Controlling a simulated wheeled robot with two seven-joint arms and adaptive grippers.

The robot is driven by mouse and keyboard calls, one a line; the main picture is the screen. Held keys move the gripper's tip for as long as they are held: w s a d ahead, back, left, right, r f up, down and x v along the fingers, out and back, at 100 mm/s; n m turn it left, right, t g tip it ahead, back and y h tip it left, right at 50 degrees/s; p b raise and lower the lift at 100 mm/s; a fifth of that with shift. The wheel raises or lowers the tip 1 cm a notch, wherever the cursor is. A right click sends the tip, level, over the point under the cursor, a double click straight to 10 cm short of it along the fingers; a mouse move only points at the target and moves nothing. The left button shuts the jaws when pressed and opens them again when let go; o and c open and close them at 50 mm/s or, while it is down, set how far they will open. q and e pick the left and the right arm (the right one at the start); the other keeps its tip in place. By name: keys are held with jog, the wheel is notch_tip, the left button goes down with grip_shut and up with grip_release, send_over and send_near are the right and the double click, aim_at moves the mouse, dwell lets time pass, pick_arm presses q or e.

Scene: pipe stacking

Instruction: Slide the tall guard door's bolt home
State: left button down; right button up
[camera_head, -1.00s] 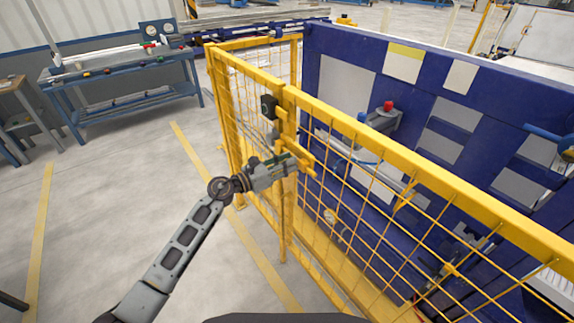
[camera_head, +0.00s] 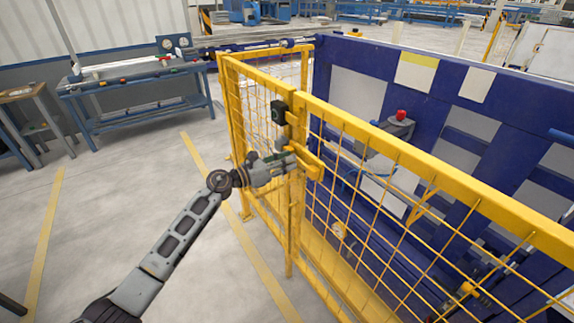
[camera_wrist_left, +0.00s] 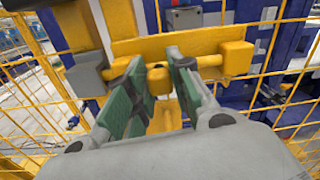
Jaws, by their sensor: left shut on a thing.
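The yellow mesh guard door (camera_head: 360,125) stands in front of a blue machine. Its yellow bolt (camera_wrist_left: 236,58) lies horizontally across a yellow plate in the left wrist view, with a rounded knob (camera_wrist_left: 158,82) at its middle. My left gripper (camera_head: 290,162) reaches the door post from the left. In the wrist view its green-padded fingers (camera_wrist_left: 155,90) stand on either side of the knob and are shut on it. A grey block (camera_wrist_left: 86,76) sits at the left end of the bolt. How far the bolt enters it is hard to tell. My right gripper is out of view.
A black box (camera_head: 278,113) is on the post above my gripper. The blue machine (camera_head: 345,55) fills the space behind the mesh. A blue workbench (camera_head: 140,110) stands at the back left. The floor left of the fence is clear, marked with yellow lines.

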pick_arm(q)
jog(key=c, duration=1.2)
grip_release()
jog(key=shift+w+a, duration=0.25)
jog(key=shift+s+d, duration=0.1)
jog(key=shift+s, duration=0.05)
jog(key=v, duration=1.2)
